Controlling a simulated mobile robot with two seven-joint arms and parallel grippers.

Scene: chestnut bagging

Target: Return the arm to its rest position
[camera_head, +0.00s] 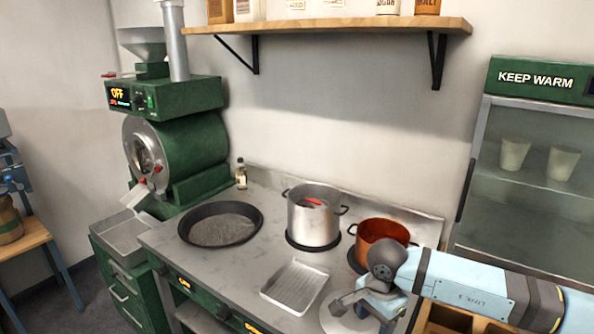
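My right arm comes in from the right edge over the front right of the counter. Its gripper (352,305) is low in the picture, over a round grey disc (340,322) at the counter's front. I cannot tell whether its fingers are apart or closed, and no held object is visible. A copper-coloured pot (381,232) stands just behind the arm, partly hidden by its wrist joint. My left gripper is not in view.
A steel pot (312,222), a dark round pan (219,224) and a ridged metal tray (295,286) are on the counter (215,268). A green roaster (185,140) stands left. A warming cabinet (535,150) stands right. A shelf (340,26) hangs above.

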